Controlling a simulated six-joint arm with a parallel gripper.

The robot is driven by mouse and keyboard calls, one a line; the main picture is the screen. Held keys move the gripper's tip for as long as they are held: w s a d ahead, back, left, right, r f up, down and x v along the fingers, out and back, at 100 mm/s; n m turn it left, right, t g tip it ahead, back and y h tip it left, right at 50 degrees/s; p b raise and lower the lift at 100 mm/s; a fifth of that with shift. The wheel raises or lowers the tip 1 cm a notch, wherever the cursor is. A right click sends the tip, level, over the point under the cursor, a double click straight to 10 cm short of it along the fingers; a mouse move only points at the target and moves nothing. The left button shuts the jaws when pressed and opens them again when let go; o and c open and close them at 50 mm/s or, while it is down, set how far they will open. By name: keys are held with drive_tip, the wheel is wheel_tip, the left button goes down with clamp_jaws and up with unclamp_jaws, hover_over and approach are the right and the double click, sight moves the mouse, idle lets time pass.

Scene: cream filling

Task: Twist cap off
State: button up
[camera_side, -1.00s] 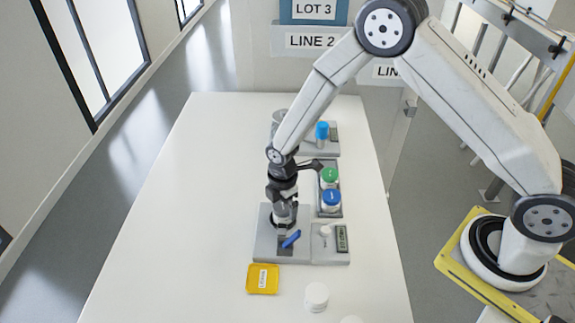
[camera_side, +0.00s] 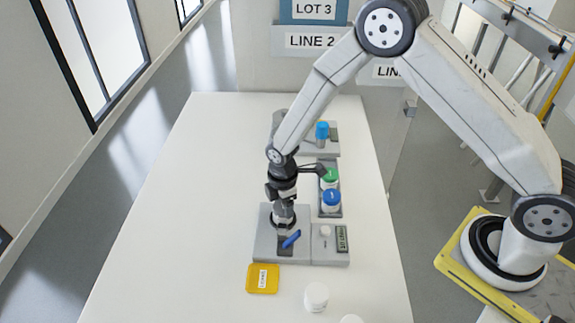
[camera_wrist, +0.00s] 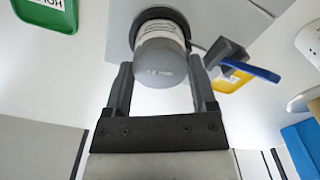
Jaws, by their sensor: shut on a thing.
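A white jar (camera_wrist: 158,30) with a printed label and a grey cap (camera_wrist: 160,68) stands in a dark round holder on a grey fixture (camera_side: 264,246). In the wrist view my gripper (camera_wrist: 160,80) has one finger on each side of the grey cap and is shut on it. In the side view my gripper (camera_side: 284,218) points down over the fixture and hides most of the jar. A blue clamp handle (camera_side: 291,239) sits just in front of the jar; it also shows in the wrist view (camera_wrist: 250,70). Whether the cap has loosened cannot be seen.
A scale with a display (camera_side: 342,238) adjoins the fixture on the right. Behind it a rack holds a green-capped jar (camera_side: 329,176) and a blue-capped jar (camera_side: 331,199). A yellow tray (camera_side: 263,288) and white jar (camera_side: 317,297) are in front. The table's left is clear.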

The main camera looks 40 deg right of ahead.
drive_tip(key=shift+r, duration=0.2)
drive_tip(key=shift+c, duration=0.6)
drive_tip(key=shift+r, duration=0.1)
drive_tip(key=shift+f, duration=0.25)
drive_tip(key=o, duration=0.9)
drive_tip(key=c, duration=0.8)
